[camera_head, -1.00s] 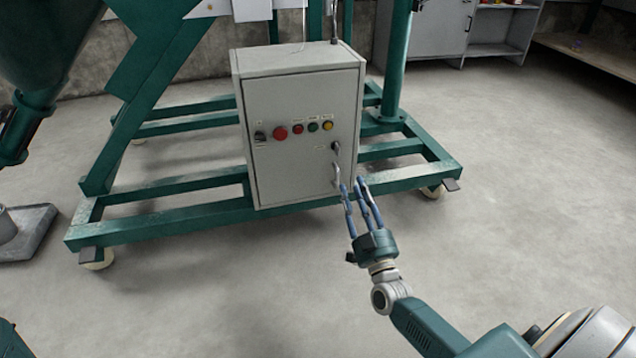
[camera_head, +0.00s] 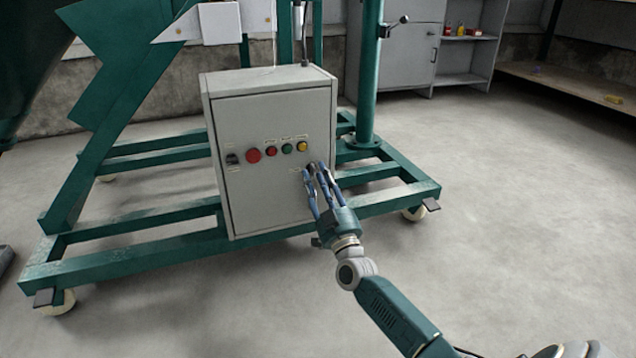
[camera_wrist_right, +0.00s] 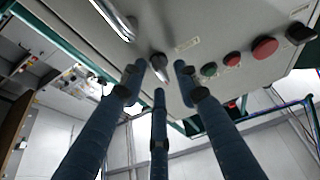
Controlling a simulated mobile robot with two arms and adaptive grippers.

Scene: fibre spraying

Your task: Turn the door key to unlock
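The grey control box (camera_head: 265,150) stands upright on the green frame, its door facing me. The door key switch (camera_wrist_right: 159,62), a dark and silver knob low on the door, shows in the right wrist view. In the head view my fingers largely cover it. My right gripper (camera_head: 316,172) is at the door with its blue fingers spread around the key. In the right wrist view the fingertips (camera_wrist_right: 158,78) are apart, with the key between and just beyond them; I see no clear contact. The silver door handle (camera_wrist_right: 113,18) is beside the key. My left gripper is out of view.
A red button (camera_head: 253,155), several smaller coloured buttons and a black switch (camera_head: 232,159) sit on the door above and left of the key. The green wheeled frame (camera_head: 385,200) surrounds the box's foot. The floor at the right is clear.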

